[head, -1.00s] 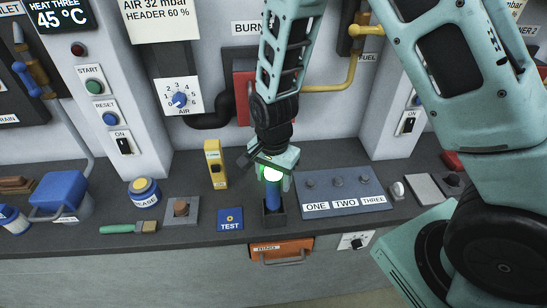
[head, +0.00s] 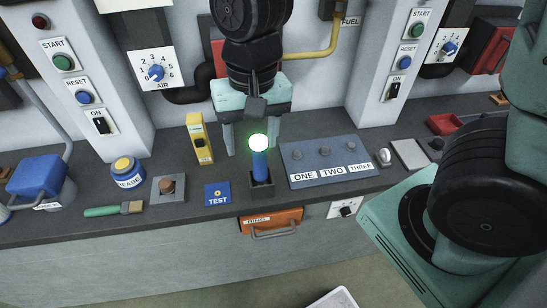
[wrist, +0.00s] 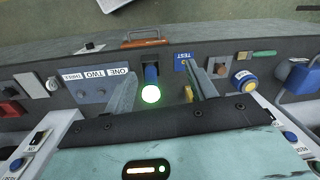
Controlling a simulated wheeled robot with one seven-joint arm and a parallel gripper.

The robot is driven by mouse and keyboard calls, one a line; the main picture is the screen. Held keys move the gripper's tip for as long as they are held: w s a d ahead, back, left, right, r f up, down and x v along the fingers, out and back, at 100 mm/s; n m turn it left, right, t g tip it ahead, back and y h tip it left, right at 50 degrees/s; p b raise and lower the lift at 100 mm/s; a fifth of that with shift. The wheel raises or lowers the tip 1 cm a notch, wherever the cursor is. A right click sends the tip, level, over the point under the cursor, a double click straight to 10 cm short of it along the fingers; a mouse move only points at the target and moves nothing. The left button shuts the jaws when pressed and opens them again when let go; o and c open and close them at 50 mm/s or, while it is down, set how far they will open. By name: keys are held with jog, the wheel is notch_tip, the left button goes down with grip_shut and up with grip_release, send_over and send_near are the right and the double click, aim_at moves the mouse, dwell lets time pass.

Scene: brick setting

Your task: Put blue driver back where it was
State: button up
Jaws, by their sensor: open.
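The blue driver (head: 260,166) stands upright in a small dark holder (head: 262,190) on the grey counter, with a glowing pale green top. Its lower end is hidden inside the holder. My gripper (head: 251,147) is open, with its two fingers pointing down behind the driver in the head view. In the wrist view the driver (wrist: 151,75) shows between the two spread fingers of my gripper (wrist: 163,84), with clear space on both sides. I see no contact with it.
The blue TEST plate (head: 218,193) lies left of the holder, and the ONE TWO THREE panel (head: 325,160) lies right. An orange-fronted drawer (head: 271,222) is below the counter edge.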

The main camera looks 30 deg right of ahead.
jog(key=s+r+n, duration=0.2)
jog(key=s+n, duration=0.7)
jog(key=s, duration=0.1)
jog(key=shift+s+a+n, duration=0.15)
jog(key=shift+a+n, duration=0.15)
jog(key=shift+a, duration=0.1)
notch_tip(320, 180, down, 8)
jog(key=b, duration=0.7)
jog(key=shift+r+b, duration=0.15)
jog(key=shift+b, duration=0.2)
